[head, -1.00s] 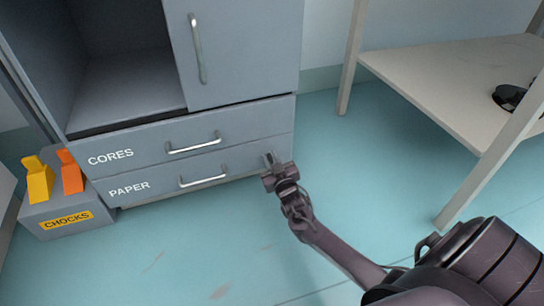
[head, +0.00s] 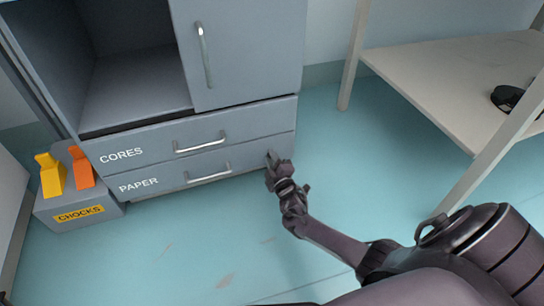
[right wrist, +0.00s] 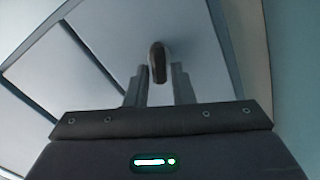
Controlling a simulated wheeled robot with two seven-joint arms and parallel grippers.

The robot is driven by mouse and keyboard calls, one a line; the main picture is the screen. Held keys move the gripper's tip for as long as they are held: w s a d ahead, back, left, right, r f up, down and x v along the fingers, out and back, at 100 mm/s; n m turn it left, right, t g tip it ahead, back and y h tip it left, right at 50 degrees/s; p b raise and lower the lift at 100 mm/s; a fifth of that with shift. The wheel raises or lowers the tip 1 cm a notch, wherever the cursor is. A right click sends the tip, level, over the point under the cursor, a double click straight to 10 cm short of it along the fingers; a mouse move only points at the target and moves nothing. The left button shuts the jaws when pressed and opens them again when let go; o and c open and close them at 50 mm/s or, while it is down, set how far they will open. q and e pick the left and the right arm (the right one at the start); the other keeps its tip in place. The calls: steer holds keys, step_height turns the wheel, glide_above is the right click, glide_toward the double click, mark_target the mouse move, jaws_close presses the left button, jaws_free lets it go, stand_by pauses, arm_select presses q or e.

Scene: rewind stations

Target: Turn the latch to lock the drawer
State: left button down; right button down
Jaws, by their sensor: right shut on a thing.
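The PAPER drawer (head: 160,188) is the lowest drawer of the grey cabinet and looks closed. My right gripper (head: 272,160) is at the right end of its front. In the right wrist view, the latch (right wrist: 158,62), a small rounded brownish piece, stands upright between the two fingers of my right gripper (right wrist: 157,80), which is shut on it. In the head view the gripper hides the latch. My left gripper is not in view.
The CORES drawer (head: 215,128), also closed, is just above. An open compartment and a door (head: 240,60) are higher up. A CHOCKS box (head: 105,213) stands at the left. A pale table (head: 455,75) stands at the right. The floor between is clear.

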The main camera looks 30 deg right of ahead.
steer(key=n, duration=0.4)
steer(key=shift+f+n+p, duration=0.25)
steer(key=shift+n+p, duration=0.05)
stand_by(0.5)
steer(key=c, duration=1.4)
jaws_free()
steer(key=shift+c, duration=0.2)
